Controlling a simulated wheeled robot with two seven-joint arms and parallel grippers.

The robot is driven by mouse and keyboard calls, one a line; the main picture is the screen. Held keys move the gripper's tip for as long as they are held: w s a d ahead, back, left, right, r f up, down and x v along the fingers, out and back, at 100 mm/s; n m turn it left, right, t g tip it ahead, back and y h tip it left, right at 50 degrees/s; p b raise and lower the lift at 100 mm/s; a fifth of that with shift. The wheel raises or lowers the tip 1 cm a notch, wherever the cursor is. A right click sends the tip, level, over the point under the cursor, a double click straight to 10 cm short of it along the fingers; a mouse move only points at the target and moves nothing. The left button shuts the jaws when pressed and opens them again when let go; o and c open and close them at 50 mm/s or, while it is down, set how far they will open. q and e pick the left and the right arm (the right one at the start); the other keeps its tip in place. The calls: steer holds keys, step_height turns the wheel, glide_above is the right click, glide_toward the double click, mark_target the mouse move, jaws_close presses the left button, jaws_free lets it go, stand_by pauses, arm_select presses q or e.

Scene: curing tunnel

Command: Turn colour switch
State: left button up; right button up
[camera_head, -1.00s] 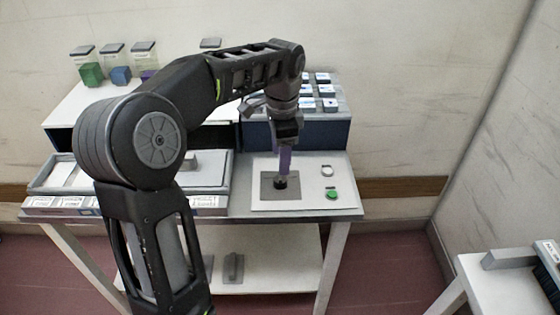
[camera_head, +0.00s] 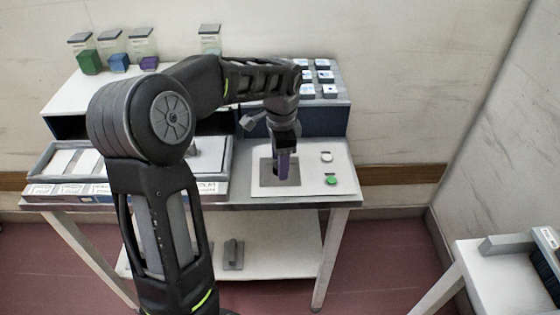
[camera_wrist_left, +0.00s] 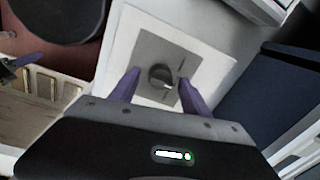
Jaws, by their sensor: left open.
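The colour switch is a round dark knob (camera_wrist_left: 161,77) on a grey square plate (camera_wrist_left: 148,50), set in a white panel (camera_head: 318,159) on the table. My left gripper (camera_head: 283,172) points down over the plate in the head view and hides the knob there. In the left wrist view its two purple fingers (camera_wrist_left: 157,88) are apart, with the knob between and just beyond their tips. I cannot tell whether they touch it. My right gripper is not in view.
A dark blue unit (camera_head: 325,118) with several labelled blocks on its top stands behind the panel. A shallow tray (camera_head: 45,165) with cards lies at left. Coloured blocks stand on the white shelf (camera_head: 72,103). Another table (camera_head: 497,265) is at the lower right.

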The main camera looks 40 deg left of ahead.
arm_select(q)
steer(key=shift+f, duration=0.35)
steer(key=shift+c, duration=0.5)
jaws_close()
